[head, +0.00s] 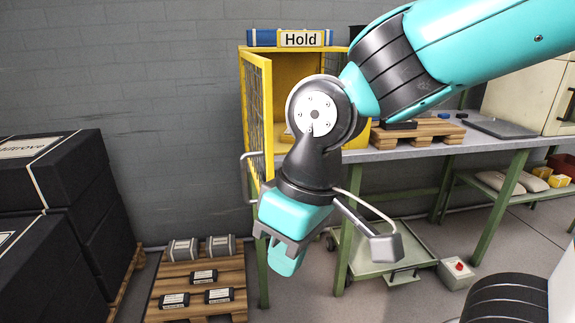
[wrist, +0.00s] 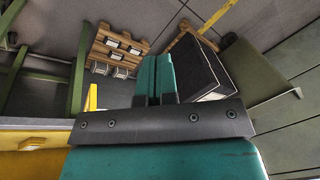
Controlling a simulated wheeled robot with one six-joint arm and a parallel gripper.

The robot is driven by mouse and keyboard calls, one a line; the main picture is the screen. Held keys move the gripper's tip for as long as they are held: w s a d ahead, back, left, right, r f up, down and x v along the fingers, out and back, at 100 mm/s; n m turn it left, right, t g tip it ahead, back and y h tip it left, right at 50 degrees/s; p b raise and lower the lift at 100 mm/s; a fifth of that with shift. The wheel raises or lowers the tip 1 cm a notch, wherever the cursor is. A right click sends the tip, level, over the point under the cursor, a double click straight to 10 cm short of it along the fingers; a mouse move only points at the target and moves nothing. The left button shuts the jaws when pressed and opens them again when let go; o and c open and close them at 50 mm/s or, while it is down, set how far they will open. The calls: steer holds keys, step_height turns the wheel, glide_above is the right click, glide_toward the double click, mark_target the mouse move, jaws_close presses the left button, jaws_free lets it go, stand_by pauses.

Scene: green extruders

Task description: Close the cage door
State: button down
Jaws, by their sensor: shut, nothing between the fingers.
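The yellow cage (head: 300,75) stands on the workbench under a "Hold" sign. Its mesh door (head: 257,110) stands open at the cage's left side, swung toward the camera. A grey bar handle (head: 246,165) sticks out from the door's left face. My gripper (head: 284,264) points down in front of the bench, below and to the right of the handle, with no visible contact with the door. In the wrist view its two teal fingers (wrist: 155,72) lie together with nothing between them. My arm hides part of the cage opening and interior.
Black boxes (head: 45,190) are stacked at the left. A low pallet (head: 200,270) with several small items lies on the floor. The workbench (head: 440,150) carries another pallet (head: 420,131). A wheeled cart (head: 385,255) stands below. Open space lies between the boxes and door.

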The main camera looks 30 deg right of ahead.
steer(key=w+a+r+m+t+h+p, duration=0.1)
steer(key=w+a+r+m+h+p, duration=0.3)
steer(key=w, duration=0.5)
steer(key=w+a+r+m+t+h+p, duration=0.1)
steer(key=w+r+m+t+h+p, duration=0.1)
steer(key=w+r+m+h+p, duration=0.45)
steer(key=b+x, duration=0.3)
steer(key=x, duration=1)
steer(key=shift+d+y, duration=0.35)
steer(key=shift+d, duration=0.25)
steer(key=shift+f+n, duration=0.1)
steer(key=shift+n, duration=0.15)
